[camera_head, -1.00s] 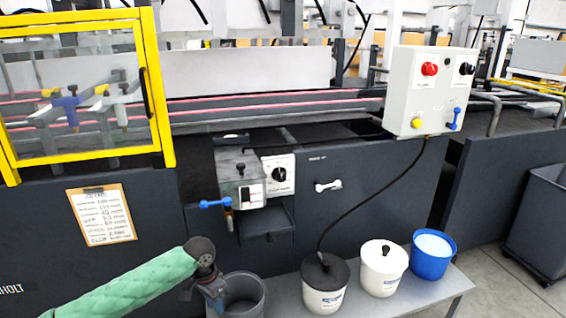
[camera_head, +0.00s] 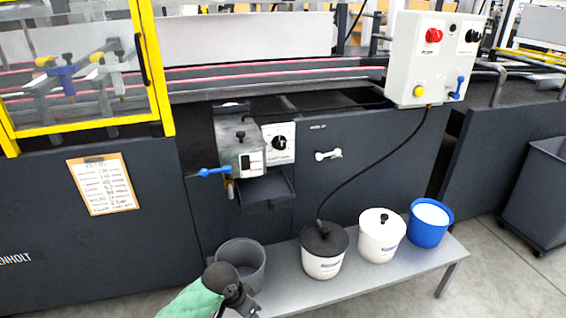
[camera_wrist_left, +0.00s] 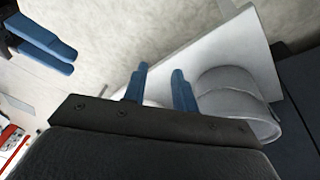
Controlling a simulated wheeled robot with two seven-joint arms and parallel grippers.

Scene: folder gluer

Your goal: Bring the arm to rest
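My left arm in its green sleeve (camera_head: 192,302) comes in at the bottom of the head view, below the grey bucket. Its gripper is mostly cut off by the bottom edge there. In the left wrist view, the two blue fingers of my left gripper (camera_wrist_left: 160,88) stand apart, with nothing held between them. A second pair of blue fingers, which looks like my right gripper (camera_wrist_left: 45,46), shows at the upper left of that view. Its fingers lie close together, and their gap is unclear. My right arm is not in the head view.
A bench (camera_head: 296,293) carries a grey bucket (camera_head: 240,256), a black-lidded pot (camera_head: 325,262), a white-lidded pot (camera_head: 379,244) and a blue bucket (camera_head: 428,224). The machine front (camera_head: 375,160) stands behind. A dark bin (camera_head: 535,195) is at the right, with bare floor before it.

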